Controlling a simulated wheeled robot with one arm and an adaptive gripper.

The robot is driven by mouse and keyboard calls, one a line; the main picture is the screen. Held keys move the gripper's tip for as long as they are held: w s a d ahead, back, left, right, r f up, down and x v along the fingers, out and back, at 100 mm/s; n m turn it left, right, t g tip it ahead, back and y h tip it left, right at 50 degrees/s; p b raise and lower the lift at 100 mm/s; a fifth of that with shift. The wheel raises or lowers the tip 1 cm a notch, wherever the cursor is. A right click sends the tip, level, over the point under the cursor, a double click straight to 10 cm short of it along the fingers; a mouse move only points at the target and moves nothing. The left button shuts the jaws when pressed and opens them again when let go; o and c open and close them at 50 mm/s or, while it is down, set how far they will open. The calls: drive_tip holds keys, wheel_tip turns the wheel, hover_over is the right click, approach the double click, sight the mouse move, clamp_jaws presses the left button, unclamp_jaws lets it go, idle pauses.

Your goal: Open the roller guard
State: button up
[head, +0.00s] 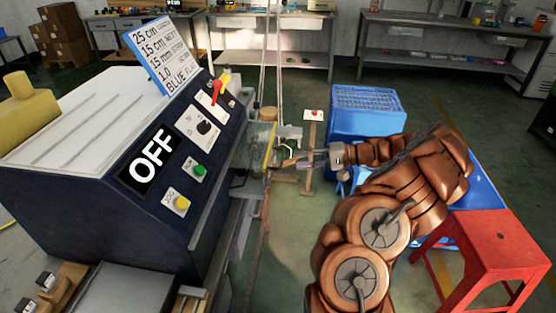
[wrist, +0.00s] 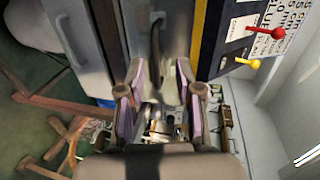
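The roller guard (head: 262,142) is a clear panel with a yellow edge on the right end of the dark blue machine (head: 150,235). In the wrist view the guard (wrist: 178,28) lies ahead of my fingers, with its yellow edge on the right. A dark curved handle (wrist: 155,42) stands on it, in line with the gap between the fingers. My gripper (head: 284,164) is beside the guard's right side. In the wrist view my gripper (wrist: 158,82) has its two pink-padded fingers apart with nothing clearly between them. I cannot tell whether they touch the handle.
The control panel carries an OFF sign (head: 152,158), a red lever (head: 216,88), and green and yellow buttons. A blue crate (head: 365,108) stands behind my arm, and a red stool (head: 490,240) stands at right. Wooden stands (head: 309,150) are on the floor near my gripper.

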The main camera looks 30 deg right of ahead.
sight(281, 162)
drive_tip(key=shift+w+d+f+p+x, duration=0.15)
drive_tip(key=shift+p+x, duration=0.1)
drive_tip(key=shift+x, duration=0.95)
drive_tip(key=shift+w+d+f+p+x, duration=0.1)
drive_tip(key=shift+p+x, duration=0.1)
drive_tip(key=shift+x, duration=0.95)
drive_tip(key=shift+d+f+p+x, duration=0.15)
drive_tip(key=shift+p+x, duration=0.1)
drive_tip(key=shift+x, duration=0.95)
drive_tip(key=shift+a, duration=0.1)
clamp_jaws()
